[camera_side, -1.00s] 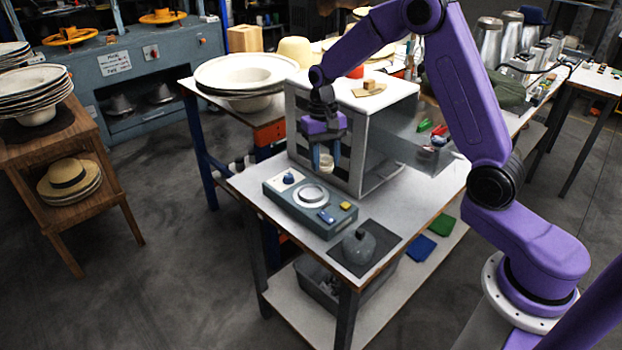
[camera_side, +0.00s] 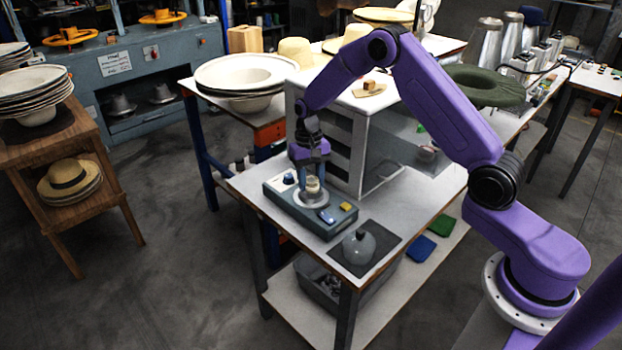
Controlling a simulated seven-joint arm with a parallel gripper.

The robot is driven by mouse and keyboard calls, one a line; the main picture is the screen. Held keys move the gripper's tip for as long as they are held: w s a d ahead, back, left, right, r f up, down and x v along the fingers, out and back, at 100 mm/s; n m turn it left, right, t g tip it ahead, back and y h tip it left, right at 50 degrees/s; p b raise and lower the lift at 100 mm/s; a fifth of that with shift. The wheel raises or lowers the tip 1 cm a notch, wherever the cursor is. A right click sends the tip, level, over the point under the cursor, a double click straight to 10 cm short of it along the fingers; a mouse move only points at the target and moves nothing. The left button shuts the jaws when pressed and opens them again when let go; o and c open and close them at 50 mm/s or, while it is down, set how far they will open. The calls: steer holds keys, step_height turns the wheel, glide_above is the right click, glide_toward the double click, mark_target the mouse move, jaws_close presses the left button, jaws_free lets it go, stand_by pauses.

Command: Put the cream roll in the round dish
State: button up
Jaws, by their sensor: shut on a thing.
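The cream roll (camera_side: 313,187) is between the fingers of my gripper (camera_side: 313,186), which is shut on it. The round dish (camera_side: 324,203) is a pale ring on top of the blue-grey control box (camera_side: 290,207). The roll is upright over the middle of the dish, and its lower end overlaps the dish in this view. I cannot tell whether it touches the dish floor. The fingers and the roll hide the back part of the dish.
The box also carries a blue piece (camera_side: 327,216), a yellow block (camera_side: 346,206) and a knob (camera_side: 289,179). A white cabinet (camera_side: 385,140) stands close behind. A grey dome-shaped object (camera_side: 358,246) sits on a dark mat (camera_side: 385,238) at the front.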

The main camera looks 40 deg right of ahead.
steer(key=shift+f, duration=0.6)
steer(key=o, duration=1)
steer(key=shift+o, duration=0.2)
step_height(320, 180, up, 13)
steer(key=w, duration=0.1)
steer(key=s+a+r+n, duration=0.3)
steer(key=s+a+n, duration=0.1)
steer(key=s+a, duration=0.2)
steer(key=s+a+r+n, duration=0.3)
steer(key=s+a+n, duration=0.1)
steer(key=s, duration=0.7)
steer(key=s+d+n, duration=0.2)
steer(key=s+n, duration=0.2)
steer(key=s, duration=0.7)
steer(key=s+d+f+n+t, duration=0.1)
steer(key=s+n, duration=0.4)
steer(key=s, duration=0.6)
steer(key=shift+s+d+f, duration=0.15)
steer(key=shift+d+f, duration=0.05)
steer(key=shift+d, duration=0.35)
